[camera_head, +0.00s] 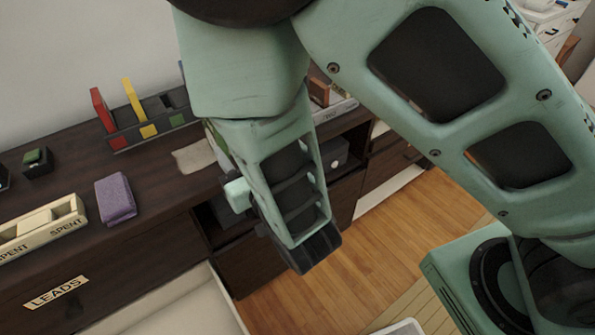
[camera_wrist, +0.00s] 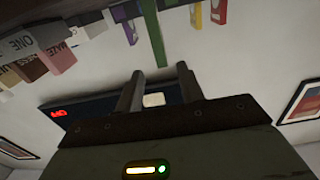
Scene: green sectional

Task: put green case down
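My gripper (camera_wrist: 159,72) shows in the wrist view with its two dark fingers apart. No object is seen touching both fingers. A narrow green upright piece (camera_wrist: 152,35), possibly the green case, shows beyond the fingertips and ends near the gap between them, apart from both. In the head view my arm hides the gripper's fingers. A small dark box with a green top (camera_head: 37,160) sits at the left of the dark cabinet top (camera_head: 75,165); I cannot tell whether it is the case. A pale square (camera_wrist: 153,100) shows behind the fingers.
A dark organizer (camera_head: 150,130) with red, yellow and green marks stands at the cabinet's back. A purple folded cloth (camera_head: 116,199) and a cream labelled tray (camera_head: 42,229) lie nearer. A dark display with red characters (camera_wrist: 75,115) shows behind my gripper. Wooden floor (camera_head: 370,270) is open at right.

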